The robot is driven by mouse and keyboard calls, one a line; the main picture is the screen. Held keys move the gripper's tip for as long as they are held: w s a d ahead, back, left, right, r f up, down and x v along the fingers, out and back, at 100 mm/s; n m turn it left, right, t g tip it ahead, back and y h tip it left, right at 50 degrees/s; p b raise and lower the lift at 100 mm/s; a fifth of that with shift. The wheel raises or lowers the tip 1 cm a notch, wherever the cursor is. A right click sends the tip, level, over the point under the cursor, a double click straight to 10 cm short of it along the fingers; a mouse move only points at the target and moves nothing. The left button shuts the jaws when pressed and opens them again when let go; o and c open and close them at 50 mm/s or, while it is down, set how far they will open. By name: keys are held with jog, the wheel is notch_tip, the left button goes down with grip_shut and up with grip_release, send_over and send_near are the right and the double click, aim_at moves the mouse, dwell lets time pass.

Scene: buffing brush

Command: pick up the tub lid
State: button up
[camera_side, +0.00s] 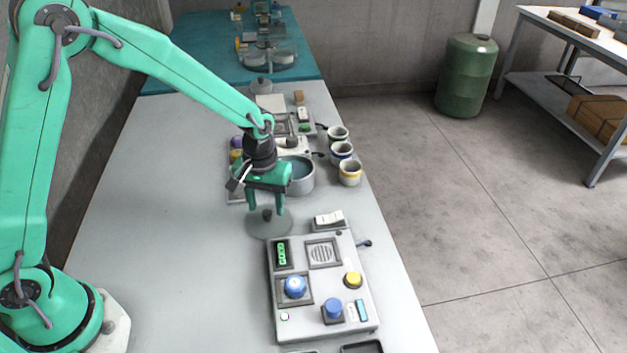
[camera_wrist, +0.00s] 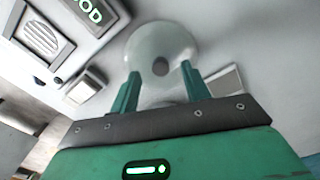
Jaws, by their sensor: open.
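The tub lid (camera_side: 262,231) is a pale, see-through disc with a small dark knob (camera_side: 267,214) in its middle. It lies flat on the grey table, behind the control panel. In the wrist view the lid (camera_wrist: 160,37) is ahead of the fingers, and its knob (camera_wrist: 160,67) appears centred between the fingertips. My gripper (camera_side: 265,208) points down over the lid with its two green fingers apart, one on each side of the knob in the picture. The gripper (camera_wrist: 160,72) is open and holds nothing. A round grey tub (camera_side: 303,184) stands behind my gripper, partly hidden by it.
A control panel (camera_side: 319,290) with knobs and a green display stands in front of the lid. A small switch box (camera_side: 329,221) sits to the lid's right. The table's left side is clear.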

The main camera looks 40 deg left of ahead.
aim_at(268, 217)
jog(key=shift+f, duration=1.35)
grip_shut()
